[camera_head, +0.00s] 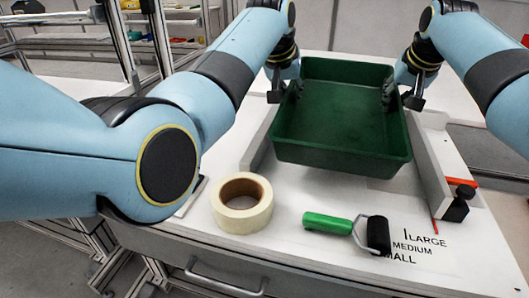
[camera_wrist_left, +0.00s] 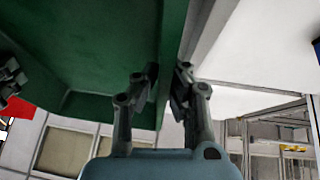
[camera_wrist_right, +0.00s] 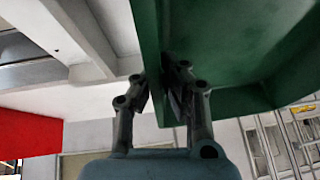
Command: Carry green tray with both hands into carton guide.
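The green tray (camera_head: 340,120) is empty and sits between my two grippers. It appears raised a little above the white table, with a shadow under its front right. My left gripper (camera_head: 286,88) is shut on the tray's left wall; the left wrist view shows the wall between its fingers (camera_wrist_left: 166,85). My right gripper (camera_head: 400,96) is shut on the right wall, which also passes between its fingers in the right wrist view (camera_wrist_right: 165,88). The carton guide's grey rails show left (camera_head: 259,145) and right (camera_head: 432,170) of the tray. The guide's far part is hidden.
A roll of masking tape (camera_head: 257,215) and a roller with a green handle (camera_head: 328,223) lie in front of the tray. Size words are printed at the table's front right. A black clamp-like part (camera_head: 459,203) stands by the right rail's near end.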

